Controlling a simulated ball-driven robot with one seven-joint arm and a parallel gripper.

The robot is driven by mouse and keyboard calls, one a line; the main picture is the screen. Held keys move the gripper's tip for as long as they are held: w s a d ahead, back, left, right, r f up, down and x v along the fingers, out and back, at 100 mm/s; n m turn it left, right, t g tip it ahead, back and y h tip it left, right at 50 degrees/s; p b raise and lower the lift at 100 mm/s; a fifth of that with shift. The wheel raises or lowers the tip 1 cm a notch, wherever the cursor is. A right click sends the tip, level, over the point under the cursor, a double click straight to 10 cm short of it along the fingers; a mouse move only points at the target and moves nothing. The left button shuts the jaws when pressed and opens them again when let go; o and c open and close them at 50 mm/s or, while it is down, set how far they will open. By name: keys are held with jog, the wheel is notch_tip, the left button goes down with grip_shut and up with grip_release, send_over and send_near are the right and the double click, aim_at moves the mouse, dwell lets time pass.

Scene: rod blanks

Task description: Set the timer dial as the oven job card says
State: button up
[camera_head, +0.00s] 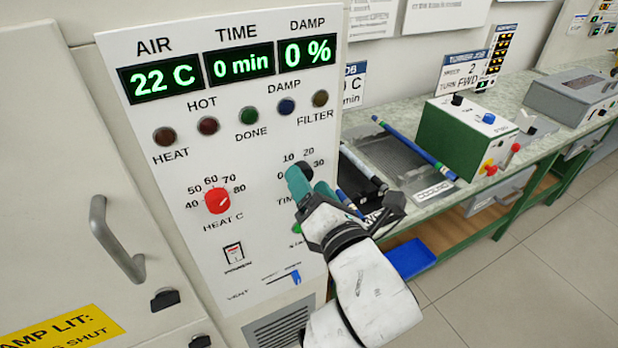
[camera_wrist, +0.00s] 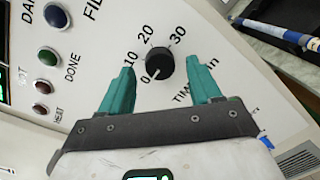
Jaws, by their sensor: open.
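The black timer dial (camera_wrist: 159,63) is on the oven panel, ringed by 0, 10, 20 and 30. Its pale mark points towards 0. In the head view the dial (camera_head: 306,171) is partly hidden by my gripper. My gripper (camera_wrist: 160,76) is open, one teal finger on each side of the dial in the wrist view; I cannot tell whether they touch it. It also shows in the head view (camera_head: 311,184). The time display (camera_head: 240,64) reads 0 min.
The red heat dial (camera_head: 217,201), a power switch (camera_head: 233,254) and a blue vent slider (camera_head: 296,277) share the panel. The oven door handle (camera_head: 113,238) juts out at left. A bench (camera_head: 410,128) on the right carries rods and a green box (camera_head: 463,137).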

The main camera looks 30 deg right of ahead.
jog(key=shift+w, duration=0.65)
jog(key=shift+c, duration=0.4)
jog(key=c, duration=0.9)
jog(key=shift+c, duration=0.2)
